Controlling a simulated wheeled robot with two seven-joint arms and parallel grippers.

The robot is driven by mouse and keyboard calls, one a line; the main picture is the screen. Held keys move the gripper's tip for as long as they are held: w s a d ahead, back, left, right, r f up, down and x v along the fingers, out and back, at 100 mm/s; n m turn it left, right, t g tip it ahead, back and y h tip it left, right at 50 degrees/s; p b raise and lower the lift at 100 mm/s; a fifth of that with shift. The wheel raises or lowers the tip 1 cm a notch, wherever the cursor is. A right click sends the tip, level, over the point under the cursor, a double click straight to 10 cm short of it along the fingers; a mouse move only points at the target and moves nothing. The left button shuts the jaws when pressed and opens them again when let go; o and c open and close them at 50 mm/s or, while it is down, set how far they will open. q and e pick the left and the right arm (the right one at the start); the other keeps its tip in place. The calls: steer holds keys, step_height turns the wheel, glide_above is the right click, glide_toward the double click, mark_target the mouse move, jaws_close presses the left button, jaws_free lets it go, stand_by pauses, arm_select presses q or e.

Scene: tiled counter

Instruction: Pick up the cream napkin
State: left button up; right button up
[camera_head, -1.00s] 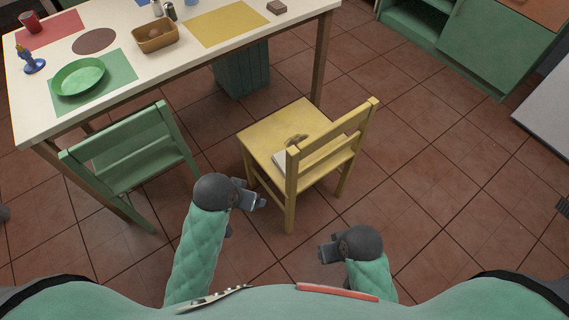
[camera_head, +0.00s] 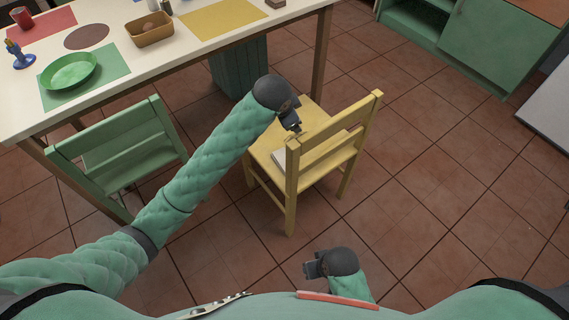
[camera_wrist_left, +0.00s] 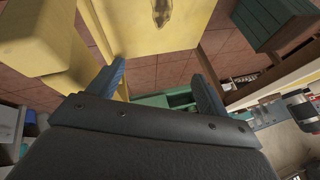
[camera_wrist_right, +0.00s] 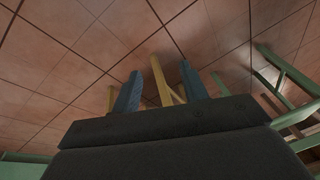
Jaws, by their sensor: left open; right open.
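The yellow chair (camera_head: 262,148) has a pale, flat item (camera_head: 280,157) on its seat, partly behind the backrest; I cannot tell whether it is the cream napkin. A small crumpled tan-olive item (camera_wrist_left: 162,12) shows on the yellow seat at the top of the left wrist view, and it may be the napkin. My left gripper (camera_head: 292,122) is open and empty above the seat, near these items and hiding part of them in the head view. My right gripper (camera_head: 312,266) is open and empty, low above the floor near my body.
The chair's backrest (camera_head: 335,145) rises on the near right side of the seat. The dining table (camera_head: 120,88) stands behind, with a green plate (camera_head: 70,70) and a basket (camera_head: 150,28). A green chair (camera_head: 120,145) is at left. The floor at right is clear.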

arm_select(q)
steer(key=w+f+m+g+y+b, duration=0.2)
steer(key=w+f+m, duration=0.35)
steer(key=f, duration=0.35)
steer(key=m+g, duration=0.3)
steer(key=m, duration=0.6)
glide_above(283, 158)
step_height(283, 158, down, 8)
steer(key=shift+a+f+m+g+y, duration=0.3)
steer(key=shift+a+f+m, duration=0.1)
steer(key=shift+f+m, duration=0.45)
step_height(283, 158, down, 2)
steer(key=f, duration=0.2)
steer(key=d+f, duration=0.1)
steer(key=f, duration=0.1)
steer(key=shift+f, duration=0.2)
steer(key=shift+a+f, duration=0.1)
steer(key=shift+f, duration=0.35)
arm_select(e)
steer(key=w+a+f+t, duration=0.1)
steer(key=a+f+t, duration=0.1)
steer(key=f, duration=0.3)
steer(key=w+a+f+t+y, duration=0.1)
steer(key=w+a+f+t, duration=0.1)
steer(key=f, duration=0.3)
steer(key=shift+w+a+f+m+y, duration=0.2)
steer(key=shift+w+f+m+y, duration=0.1)
steer(key=shift+f, duration=0.1)
arm_select(q)
steer(key=shift+c, duration=0.2)
